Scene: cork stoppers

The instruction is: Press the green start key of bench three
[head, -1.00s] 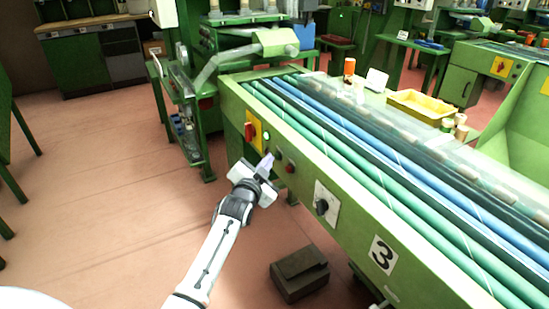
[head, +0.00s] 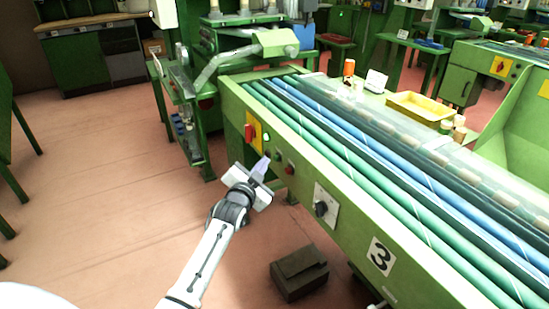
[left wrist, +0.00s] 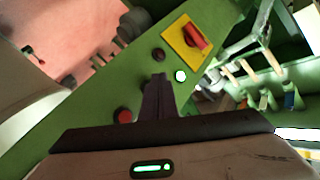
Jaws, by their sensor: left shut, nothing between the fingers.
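Bench three, marked by a "3" plate (head: 381,256), has a green side panel with controls. My left gripper (head: 263,164) is shut and empty in front of this panel, its tips close to the controls. The tips also show in the left wrist view (left wrist: 156,80). A bright white-green lit button (left wrist: 181,76) is just right of the fingers. A dark button (left wrist: 158,54) lies beyond the tips, and a red button (left wrist: 123,116) to their left. The fingers hide part of the panel between the lit and red buttons. I cannot tell which control is the green start key, or whether the tips touch. My right gripper is not in view.
A red rotary switch on a yellow plate (head: 254,130) is beside the buttons. A black knob (head: 321,208) is farther along the panel. Green and blue rollers (head: 375,175) run along the bench top. A dark box (head: 299,272) stands on the floor. Floor at left is clear.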

